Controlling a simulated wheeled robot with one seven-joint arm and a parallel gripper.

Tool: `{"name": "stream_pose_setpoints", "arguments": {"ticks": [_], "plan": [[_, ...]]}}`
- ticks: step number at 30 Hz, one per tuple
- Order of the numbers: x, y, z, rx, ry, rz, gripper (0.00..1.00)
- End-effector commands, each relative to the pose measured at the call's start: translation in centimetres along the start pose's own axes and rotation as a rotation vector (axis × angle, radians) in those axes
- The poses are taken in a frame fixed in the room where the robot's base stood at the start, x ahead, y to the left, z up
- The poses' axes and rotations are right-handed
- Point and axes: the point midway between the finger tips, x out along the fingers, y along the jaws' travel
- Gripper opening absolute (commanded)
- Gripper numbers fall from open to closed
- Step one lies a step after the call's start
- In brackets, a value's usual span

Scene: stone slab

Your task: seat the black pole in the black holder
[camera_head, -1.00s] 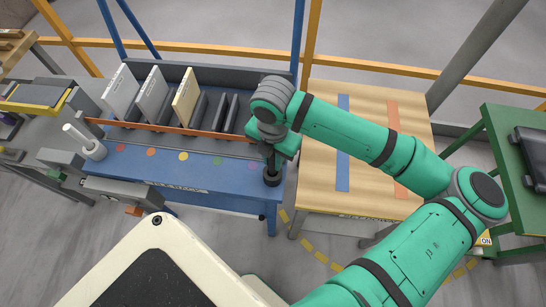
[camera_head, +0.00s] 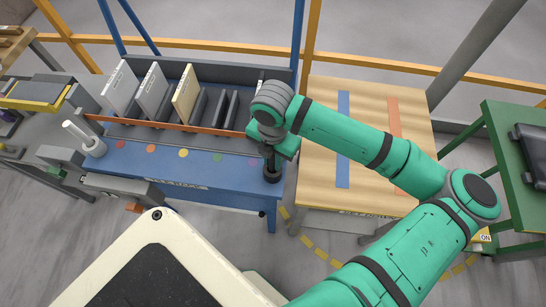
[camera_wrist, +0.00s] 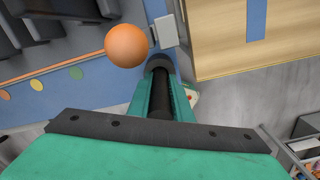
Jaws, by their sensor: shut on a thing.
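The black pole (camera_wrist: 160,103) is between the two fingers of my gripper (camera_wrist: 160,95), which is shut on it. In the head view the pole (camera_head: 271,161) looks upright below my gripper (camera_head: 271,153), at the right end of the blue table. The black holder (camera_head: 272,176) is a short round cup on the table's front right corner. It also shows in the wrist view (camera_wrist: 158,64), right at the pole's far end. The pole's lower end appears to be at or inside the holder; how deep it sits is hidden.
The blue table (camera_head: 200,168) carries a rack of upright panels (camera_head: 186,94) behind coloured dots. An orange ball (camera_wrist: 126,45) shows close left of the holder in the wrist view. A white pole in a pale holder (camera_head: 85,138) stands far left. A wooden table (camera_head: 320,130) adjoins on the right.

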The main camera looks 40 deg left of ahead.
Motion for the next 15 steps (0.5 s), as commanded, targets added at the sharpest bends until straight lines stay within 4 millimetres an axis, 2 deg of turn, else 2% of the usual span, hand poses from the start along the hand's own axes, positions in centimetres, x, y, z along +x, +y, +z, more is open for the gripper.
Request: {"name": "stream_pose_setpoints", "arguments": {"ticks": [5, 6, 8, 9, 15], "plan": [[0.35, 0.00, 0.02, 0.000, -0.001, 0.000, 0.00], [0.36, 0.00, 0.03, 0.000, -0.001, 0.000, 0.23], [0.35, 0.00, 0.03, 0.000, -0.001, 0.000, 0.38], [0.35, 0.00, 0.02, 0.000, -0.001, 0.000, 0.41], [0.37, 0.00, 0.00, 0.000, 0.000, 0.000, 0.41]]}}
